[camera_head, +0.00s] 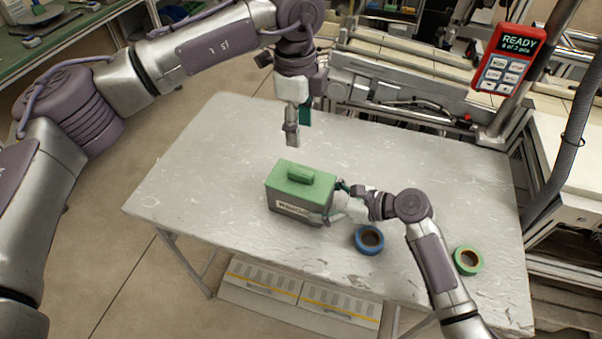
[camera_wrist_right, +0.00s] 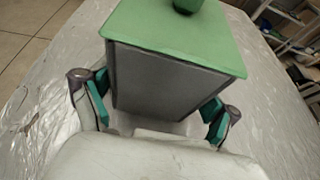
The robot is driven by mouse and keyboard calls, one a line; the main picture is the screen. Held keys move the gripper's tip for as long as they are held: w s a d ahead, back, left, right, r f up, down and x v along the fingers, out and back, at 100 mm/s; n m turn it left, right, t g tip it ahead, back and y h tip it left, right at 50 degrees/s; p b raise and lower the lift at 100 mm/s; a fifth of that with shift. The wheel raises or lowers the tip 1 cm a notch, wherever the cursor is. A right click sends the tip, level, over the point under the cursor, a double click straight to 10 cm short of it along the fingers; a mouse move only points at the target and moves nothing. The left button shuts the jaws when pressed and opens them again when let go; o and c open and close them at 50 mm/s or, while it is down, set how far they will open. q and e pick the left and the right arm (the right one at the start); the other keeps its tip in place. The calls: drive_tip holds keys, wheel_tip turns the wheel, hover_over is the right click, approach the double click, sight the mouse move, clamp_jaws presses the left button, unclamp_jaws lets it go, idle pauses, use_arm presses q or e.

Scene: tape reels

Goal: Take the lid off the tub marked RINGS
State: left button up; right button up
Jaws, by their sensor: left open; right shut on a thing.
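The tub (camera_head: 298,208) is a grey box with a white label on its front, standing on the table; the label's word is too small to read surely. Its green lid (camera_head: 300,180) sits on top with a raised green handle (camera_head: 301,174). My left gripper (camera_head: 291,140) is open and empty, above the table behind the tub. My right gripper (camera_head: 337,201) is shut on the tub's body from the right side. In the right wrist view, the fingers of my right gripper (camera_wrist_right: 155,105) lie on both sides of the grey tub (camera_wrist_right: 160,80), below the green lid (camera_wrist_right: 180,32).
A blue tape reel (camera_head: 358,246) lies just right of the tub, near my right wrist. A green tape reel (camera_head: 457,265) lies farther right. The table (camera_head: 190,170) is clear at left and behind the tub. A red panel (camera_head: 508,55) reading READY hangs at back right.

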sight(301, 171)
drive_tip(key=shift+a, duration=0.1)
use_arm(q)
drive_tip(key=shift+n+h, duration=0.3)
drive_tip(key=shift+h, duration=0.2)
wheel_tip(301, 171, down, 13)
drive_tip(key=shift+d+f, duration=0.1)
clamp_jaws()
drive_tip(key=shift+r, duration=0.2)
idle(0.6)
drive_tip(key=shift+r, duration=0.95)
